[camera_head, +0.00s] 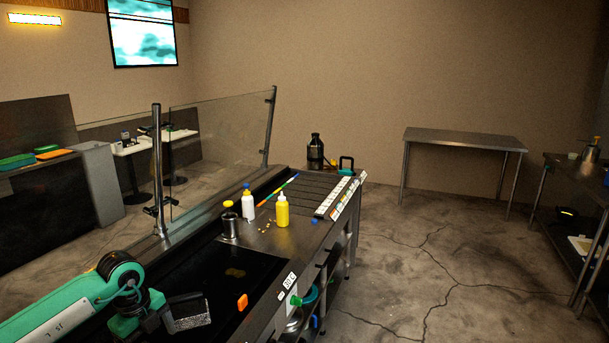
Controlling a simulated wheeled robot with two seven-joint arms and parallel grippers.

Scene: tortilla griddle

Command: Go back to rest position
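My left gripper (165,317) is low over the near left part of the black griddle (205,260). A grey speckled plate with dark edges (191,314) is at the gripper; I cannot tell whether it is held or is part of it. The fingers are not clear enough to read. A small brownish patch (235,272) is on the griddle. My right gripper is not in view.
Behind the griddle stand a metal canister (230,225), a white bottle (248,203) and a yellow bottle (283,210). A glass guard (215,160) runs along the left side. A bare steel table (465,140) is at the back right, with open floor before it.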

